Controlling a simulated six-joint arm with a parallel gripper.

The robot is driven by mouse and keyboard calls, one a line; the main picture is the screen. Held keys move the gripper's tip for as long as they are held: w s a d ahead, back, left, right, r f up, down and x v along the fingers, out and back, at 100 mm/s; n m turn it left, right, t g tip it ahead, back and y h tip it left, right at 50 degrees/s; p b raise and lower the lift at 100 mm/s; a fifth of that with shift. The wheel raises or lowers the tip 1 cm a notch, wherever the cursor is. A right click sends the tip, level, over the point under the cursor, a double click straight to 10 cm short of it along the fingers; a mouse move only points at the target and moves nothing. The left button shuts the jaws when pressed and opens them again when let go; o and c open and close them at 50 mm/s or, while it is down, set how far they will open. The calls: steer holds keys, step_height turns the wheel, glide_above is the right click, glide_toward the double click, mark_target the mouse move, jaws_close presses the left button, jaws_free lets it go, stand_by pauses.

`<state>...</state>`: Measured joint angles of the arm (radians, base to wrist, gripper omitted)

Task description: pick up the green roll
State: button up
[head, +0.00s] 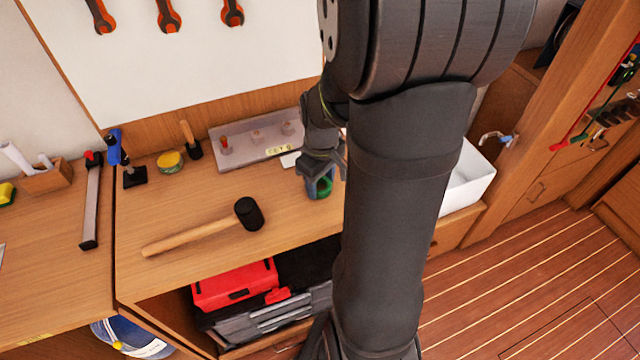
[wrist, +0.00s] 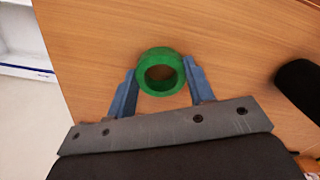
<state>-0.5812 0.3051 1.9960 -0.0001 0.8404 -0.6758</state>
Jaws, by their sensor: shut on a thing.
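The green roll (wrist: 161,72) is a short ring with an open hole in its middle. In the wrist view it sits between the two blue fingers of my gripper (wrist: 161,88), which touch it on both sides. In the head view the roll (head: 321,187) shows at the right part of the wooden workbench (head: 290,215), partly hidden by the fingers of my gripper (head: 320,178). My gripper is shut on the roll. The roll is at or close above the bench top; I cannot tell whether it touches.
A black-headed mallet (head: 248,214) lies left of my gripper. A grey tray (head: 258,140) stands behind it, and a white bin (head: 467,178) is at the right. A yellow tin (head: 170,162) sits further left. A red toolbox (head: 234,285) is below the bench top.

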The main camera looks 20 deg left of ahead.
steer(key=shift+r, duration=0.1)
steer(key=shift+r, duration=0.45)
steer(key=r, duration=0.2)
steer(key=d+r, duration=0.1)
steer(key=r, duration=0.1)
steer(key=shift+d, duration=0.15)
steer(key=d+r, duration=0.6)
steer(key=d, duration=0.4)
steer(key=shift+d, duration=0.2)
steer(key=shift+w, duration=0.1)
